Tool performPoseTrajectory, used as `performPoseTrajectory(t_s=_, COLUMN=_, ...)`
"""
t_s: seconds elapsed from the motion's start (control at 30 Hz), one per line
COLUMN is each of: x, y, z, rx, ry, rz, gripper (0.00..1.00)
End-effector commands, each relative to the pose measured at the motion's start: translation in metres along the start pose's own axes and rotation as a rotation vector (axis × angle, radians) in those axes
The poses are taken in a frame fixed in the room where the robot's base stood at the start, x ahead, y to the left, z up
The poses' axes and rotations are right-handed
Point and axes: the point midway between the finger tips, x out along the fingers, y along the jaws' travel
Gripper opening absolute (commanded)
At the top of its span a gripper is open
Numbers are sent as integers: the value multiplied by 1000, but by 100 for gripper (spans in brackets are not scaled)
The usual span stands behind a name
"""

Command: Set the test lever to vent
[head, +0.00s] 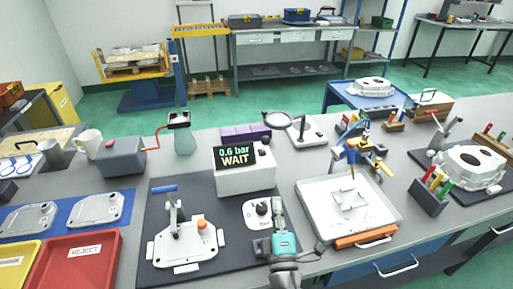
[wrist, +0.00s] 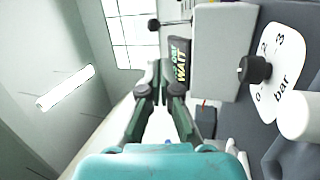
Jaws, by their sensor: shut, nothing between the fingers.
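The test box is a white unit (head: 245,179) whose screen reads "0.6 bar WAIT". A short lever with a black ball knob (head: 266,139) stands at its top right; I take this as the test lever. In the wrist view the knob (wrist: 153,24) and its thin stem show beside the box (wrist: 222,50), with the screen (wrist: 179,63) seen sideways. My gripper (head: 277,204) is in front of the box, right of the dial. In the wrist view my gripper (wrist: 160,68) is shut and empty, its tips apart from the lever. I cannot read any lever markings.
A black dial knob (head: 263,209) sits on a white plate marked in bar, close to my gripper. A casting in a clamp fixture (head: 185,248) stands left on the dark mat. A white tray (head: 310,205) lies right. A magnifier (head: 279,119) stands behind the box.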

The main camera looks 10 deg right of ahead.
Motion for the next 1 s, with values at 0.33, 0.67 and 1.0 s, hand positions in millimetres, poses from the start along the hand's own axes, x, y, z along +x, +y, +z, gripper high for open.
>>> performPoseTrajectory(t_s=0.33, x=13, y=11, z=-4, rx=-39, ry=-15, rz=35, gripper=0)
performPoseTrajectory(t_s=0.67, x=19, y=11, z=-4, rx=-37, ry=-15, rz=34, gripper=0)
performPoseTrajectory(t_s=1.0, x=69, y=14, z=-3, rx=-35, ry=-16, rz=37, gripper=0)
